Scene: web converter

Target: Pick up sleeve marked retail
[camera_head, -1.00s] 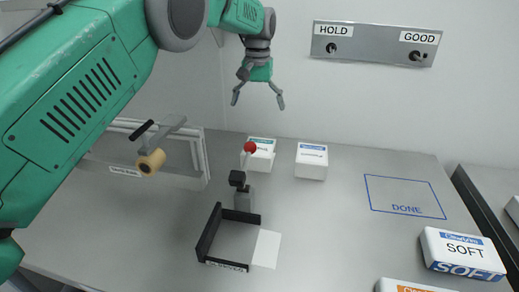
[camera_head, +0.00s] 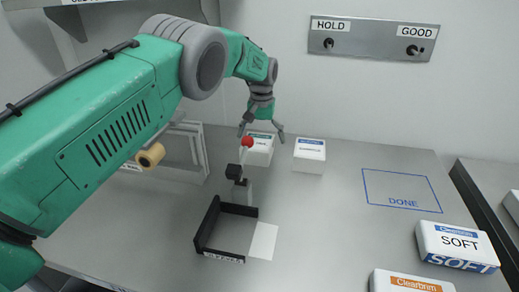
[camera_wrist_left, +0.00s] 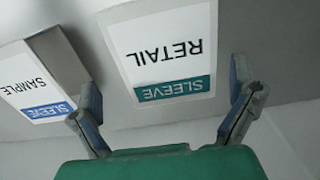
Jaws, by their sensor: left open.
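The retail sleeve (camera_head: 258,152) is a white box with a green "SLEEVE" band, standing at the back of the table. In the left wrist view its "RETAIL" label (camera_wrist_left: 165,55) shows upside down between my fingers. My left gripper (camera_head: 261,136) is open above the retail sleeve, its fingers spread on either side; I cannot tell whether they touch it. The sample sleeve (camera_head: 309,154), with a blue band, stands just to the right; it also shows in the left wrist view (camera_wrist_left: 42,78). My right gripper is not in view.
A red-knobbed lever (camera_head: 247,143) rises just in front of the retail sleeve. A black-edged fixture (camera_head: 205,228) with a white card (camera_head: 263,241) is nearer. A "SOFT" pack (camera_head: 457,245) and a "Clearbrim" pack (camera_head: 408,282) lie at right. The blue-outlined DONE area (camera_head: 400,188) is empty.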

